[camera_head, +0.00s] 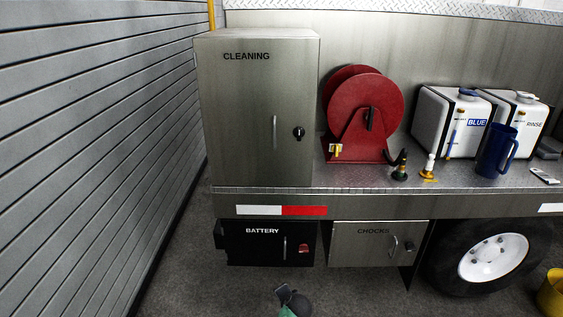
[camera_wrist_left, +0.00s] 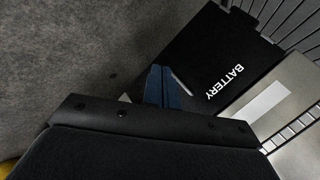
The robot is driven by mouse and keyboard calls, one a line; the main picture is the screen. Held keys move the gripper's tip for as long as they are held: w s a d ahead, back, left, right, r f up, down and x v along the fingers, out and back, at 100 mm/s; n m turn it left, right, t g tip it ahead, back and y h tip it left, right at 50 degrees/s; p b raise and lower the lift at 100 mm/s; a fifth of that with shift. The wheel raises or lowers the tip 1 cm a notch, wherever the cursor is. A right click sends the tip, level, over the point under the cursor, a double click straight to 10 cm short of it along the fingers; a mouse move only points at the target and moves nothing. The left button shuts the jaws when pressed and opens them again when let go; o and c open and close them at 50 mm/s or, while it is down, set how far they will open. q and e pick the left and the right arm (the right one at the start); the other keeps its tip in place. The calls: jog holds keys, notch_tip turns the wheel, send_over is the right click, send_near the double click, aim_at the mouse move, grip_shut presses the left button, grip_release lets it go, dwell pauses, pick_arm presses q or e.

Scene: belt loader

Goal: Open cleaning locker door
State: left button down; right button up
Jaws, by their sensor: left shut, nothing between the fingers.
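The cleaning locker (camera_head: 255,110) is a tall grey metal box at the left end of the truck deck, marked CLEANING. Its door looks shut and flush. A thin vertical handle (camera_head: 275,132) sits right of the door's middle, with a round black latch knob (camera_head: 299,133) beside it. In the left wrist view my left gripper (camera_wrist_left: 162,86) shows its dark blue fingers shut together and empty. The battery box lies beyond them, and the locker door does not clearly show there. My right gripper is not identifiable.
The black battery box (camera_head: 262,258) and the chocks box (camera_head: 372,256) hang below the deck. A red hose reel (camera_head: 360,115) stands right of the locker. A slatted grey wall (camera_head: 90,150) runs close on the left.

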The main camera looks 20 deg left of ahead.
pick_arm(q)
jog(key=w+r+t+y, duration=0.1)
jog(key=w+r+y, duration=0.1)
jog(key=w+r, duration=0.7)
jog(key=t+y+b, duration=0.2)
jog(key=y, duration=0.5)
send_near(283, 146)
jog(key=s+r, duration=0.2)
jog(key=s, duration=0.2)
pick_arm(e)
notch_tip(283, 146, up, 11)
pick_arm(q)
jog(key=p+x, duration=0.1)
jog(key=x, duration=0.3)
jog(key=p+x, duration=0.2)
jog(key=x, duration=0.2)
jog(key=shift+w+r, duration=0.2)
jog(key=shift+w, duration=0.35)
jog(key=shift+w+a+f, duration=0.1)
jog(key=shift+w+a, duration=0.1)
jog(key=shift+a, duration=0.15)
pick_arm(e)
notch_tip(283, 146, down, 15)
jog(key=s, duration=0.1)
jog(key=shift+d, duration=0.3)
pick_arm(q)
jog(key=shift+s, duration=0.1)
pick_arm(e)
jog(key=shift+r, duration=0.15)
